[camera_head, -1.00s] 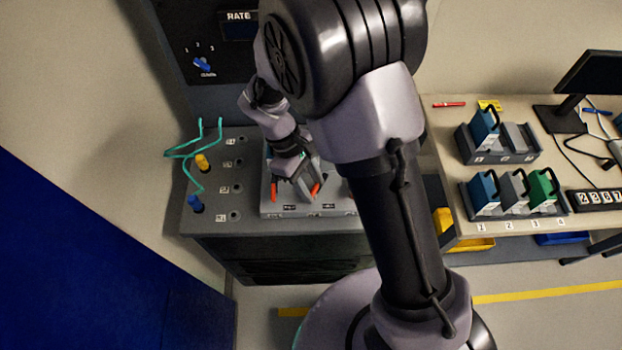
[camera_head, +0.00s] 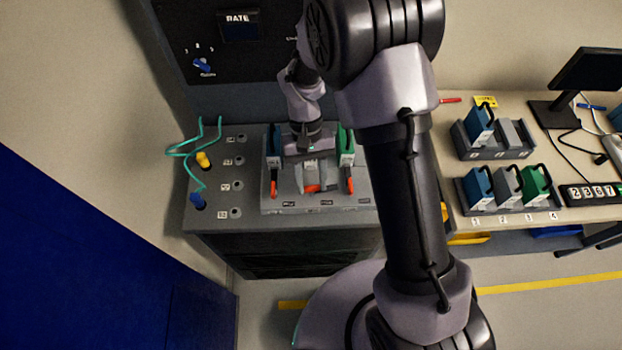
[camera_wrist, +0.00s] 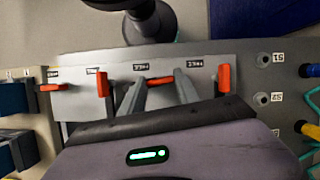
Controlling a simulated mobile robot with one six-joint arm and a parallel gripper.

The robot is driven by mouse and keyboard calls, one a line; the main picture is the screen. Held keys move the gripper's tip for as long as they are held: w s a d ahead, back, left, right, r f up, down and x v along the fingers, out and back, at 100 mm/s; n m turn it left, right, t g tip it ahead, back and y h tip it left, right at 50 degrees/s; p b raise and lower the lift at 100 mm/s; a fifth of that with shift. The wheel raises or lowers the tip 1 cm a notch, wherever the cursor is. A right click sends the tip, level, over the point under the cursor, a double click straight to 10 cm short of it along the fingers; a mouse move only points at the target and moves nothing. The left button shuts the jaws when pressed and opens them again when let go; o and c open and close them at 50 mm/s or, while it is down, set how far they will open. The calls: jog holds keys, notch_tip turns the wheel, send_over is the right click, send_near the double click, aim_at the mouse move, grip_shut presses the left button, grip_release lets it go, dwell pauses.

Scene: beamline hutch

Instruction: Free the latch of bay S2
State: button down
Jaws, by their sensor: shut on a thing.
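My gripper (camera_head: 311,184) is at the bay rack (camera_head: 262,208), its fingers shut on the middle red latch lever. In the wrist view this lever (camera_wrist: 160,80) shows as a short crosswise bar between the two fingertips (camera_wrist: 163,86). The levers on either side, (camera_wrist: 103,84) and (camera_wrist: 223,79), point along the rack's depth. A further lever (camera_wrist: 50,88) lies crosswise at the wrist view's left. In the head view a blue module (camera_head: 275,142) stands left of the gripper and a green module (camera_head: 345,143) right of it. The bay labels are too small to read surely.
Sockets with yellow (camera_head: 203,160) and blue (camera_head: 197,201) plugs and teal cables stand left of the rack. A bench at the right carries module racks, a monitor (camera_head: 590,75) and a number display (camera_head: 590,195). Open floor lies in front.

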jog(key=shift+m+y, duration=0.3)
jog(key=shift+m, duration=0.3)
jog(key=c, duration=0.9)
grip_release()
jog(key=p+v, duration=0.5)
jog(key=v, duration=1.2)
jog(key=shift+d+r, duration=0.1)
jog(key=shift+r, duration=0.15)
